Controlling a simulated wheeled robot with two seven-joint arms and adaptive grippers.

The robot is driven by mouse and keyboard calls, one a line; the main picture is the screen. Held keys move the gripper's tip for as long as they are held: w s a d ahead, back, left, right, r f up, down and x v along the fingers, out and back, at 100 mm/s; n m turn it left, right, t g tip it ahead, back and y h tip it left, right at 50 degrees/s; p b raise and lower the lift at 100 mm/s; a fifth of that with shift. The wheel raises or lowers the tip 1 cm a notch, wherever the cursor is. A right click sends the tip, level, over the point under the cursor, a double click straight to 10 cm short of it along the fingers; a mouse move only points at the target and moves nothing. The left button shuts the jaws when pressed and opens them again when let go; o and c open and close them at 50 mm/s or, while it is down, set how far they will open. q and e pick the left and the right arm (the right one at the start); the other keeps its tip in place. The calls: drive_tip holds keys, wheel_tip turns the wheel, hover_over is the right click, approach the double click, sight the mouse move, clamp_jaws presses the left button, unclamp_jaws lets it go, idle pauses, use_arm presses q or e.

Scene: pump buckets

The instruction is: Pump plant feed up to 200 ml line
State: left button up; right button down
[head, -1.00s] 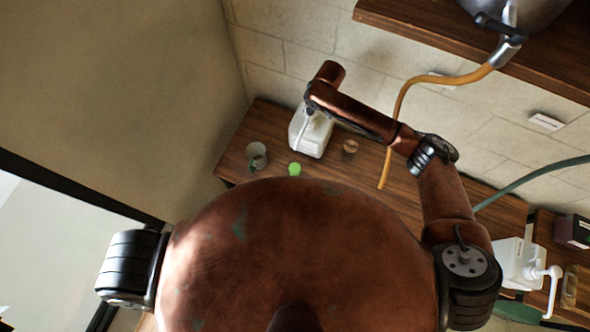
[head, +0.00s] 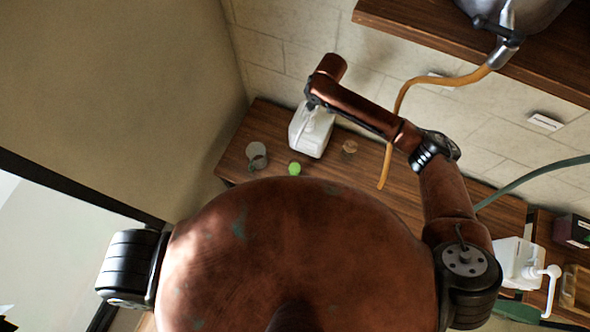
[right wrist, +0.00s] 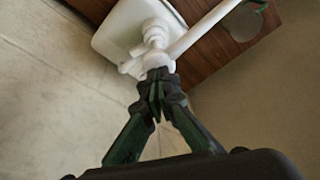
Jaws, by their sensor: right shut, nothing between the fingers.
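A white jug with a white pump (head: 312,134) stands on the wooden bench in the head view; no label is readable. In the right wrist view, its pump head (right wrist: 155,52) and long spout show, the spout running to the upper right. My right gripper (right wrist: 160,92) is shut and empty, its fingertips right at the pump head; I cannot tell whether they touch it. In the head view my right arm partly covers the jug's top. A clear cup (head: 257,157) stands left of the jug, and a clear round vessel (right wrist: 243,24) shows below the spout. Its markings and level are unreadable. My left gripper is out of view.
A green round item (head: 294,168) and a brown round item (head: 349,147) sit near the jug. An orange hose (head: 399,105) hangs from above. A second white pump jug (head: 518,262) stands at lower right. A wooden shelf (head: 420,28) juts out above.

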sight(311, 113)
drive_tip(key=shift+f, duration=0.45)
drive_tip(key=shift+s+f+b, duration=0.15)
drive_tip(key=shift+f+b, duration=0.45)
drive_tip(key=shift+f, duration=1.3)
drive_tip(key=shift+p+v, duration=0.65)
drive_tip(key=shift+v, duration=0.45)
drive_tip(key=shift+w+a+r, duration=0.1)
drive_tip(key=shift+w+r, duration=0.05)
drive_tip(key=shift+r, duration=0.55)
drive_tip(key=shift+w+a+r, duration=0.1)
drive_tip(key=shift+w+r, duration=0.1)
drive_tip(key=shift+r, duration=0.5)
drive_tip(key=shift+r, duration=0.1)
drive_tip(key=shift+w+a+v, duration=0.1)
drive_tip(key=shift+w+v, duration=0.05)
drive_tip(key=shift+v, duration=0.65)
drive_tip(key=shift+w+a+v, duration=0.1)
drive_tip(key=shift+a+v, duration=0.05)
drive_tip(key=shift+v, duration=0.65)
drive_tip(key=shift+w+a+v, duration=0.1)
drive_tip(key=shift+w+v, duration=0.05)
drive_tip(key=shift+v, duration=0.6)
drive_tip(key=shift+r, duration=0.15)
